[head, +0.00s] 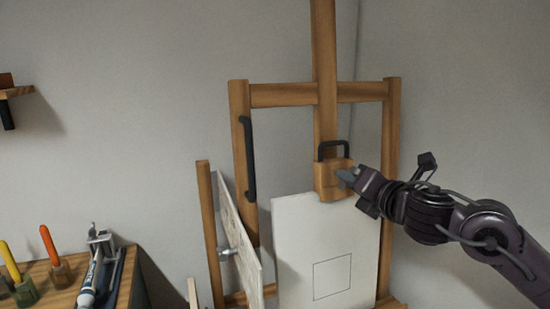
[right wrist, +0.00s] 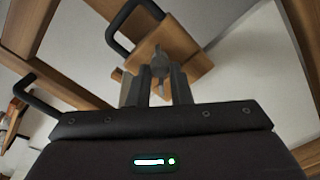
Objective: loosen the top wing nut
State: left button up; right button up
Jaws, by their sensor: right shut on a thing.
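A wooden easel (head: 239,110) stands against the wall. Its top clamp block (head: 327,184) with a black handle (head: 334,146) sits on the centre mast, over the upper edge of a white canvas (head: 300,235). My right gripper (head: 347,177) reaches in from the right to the front of this block. In the right wrist view its two fingers are shut on the grey top wing nut (right wrist: 159,60); the fingers partly hide it. In the head view the nut is barely distinguishable from the fingertips. My left gripper is not in view.
A tilted panel (head: 238,235) stands left of the canvas, with a metal fitting (head: 229,252) beside it. A black handle (head: 248,160) is on the easel's left post. A wooden bench (head: 62,296) at lower left holds tools and a paint tube (head: 90,282).

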jog(key=shift+f+n+b, duration=0.1)
jog(key=shift+n+b, duration=0.45)
jog(key=shift+n, duration=0.25)
jog(key=o, duration=0.6)
jog(key=shift+c, duration=0.2)
jog(key=shift+s+d, duration=0.1)
jog(key=v, duration=0.5)
jog(key=shift+s+d, duration=0.1)
jog(key=shift+s, duration=0.25)
